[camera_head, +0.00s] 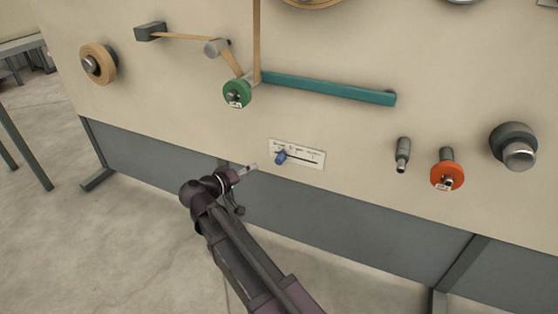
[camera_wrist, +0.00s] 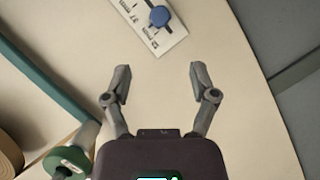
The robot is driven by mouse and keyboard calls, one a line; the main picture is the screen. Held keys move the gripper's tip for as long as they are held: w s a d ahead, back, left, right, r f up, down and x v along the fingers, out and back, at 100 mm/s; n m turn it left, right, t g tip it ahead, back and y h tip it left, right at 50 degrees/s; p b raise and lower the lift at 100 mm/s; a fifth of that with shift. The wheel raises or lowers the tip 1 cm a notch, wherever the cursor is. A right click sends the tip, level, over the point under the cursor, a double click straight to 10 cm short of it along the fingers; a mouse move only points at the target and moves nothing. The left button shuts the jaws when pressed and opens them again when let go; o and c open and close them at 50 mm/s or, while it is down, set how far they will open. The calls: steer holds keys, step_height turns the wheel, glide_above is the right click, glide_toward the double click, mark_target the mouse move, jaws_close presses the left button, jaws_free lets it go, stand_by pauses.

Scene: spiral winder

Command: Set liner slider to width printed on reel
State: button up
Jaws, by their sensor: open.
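The liner slider is a blue knob (camera_head: 281,157) on a white scale plate (camera_head: 306,153) with a dark slot, set on the beige panel. In the head view the knob stands near the left end of the slot. The knob (camera_wrist: 160,16) also shows at the top of the wrist view, ahead of the fingertips. My gripper (camera_head: 251,169) is just left of and below the plate, open and empty, apart from the knob. Its two fingers (camera_wrist: 158,77) are spread wide in the wrist view. A green reel (camera_head: 237,93) and an orange reel (camera_head: 447,176) carry white labels too small to read.
A teal bar (camera_head: 329,88) juts from the panel above the slider. A grey peg (camera_head: 403,155) and a dark round roller (camera_head: 514,146) stand to the right. A brown roll (camera_head: 98,64) is at the upper left. The panel around the plate is clear.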

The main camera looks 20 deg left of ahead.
mark_target(276, 161)
steer(key=b+x, duration=0.3)
steer(key=x, duration=1.1)
steer(key=shift+s, duration=0.1)
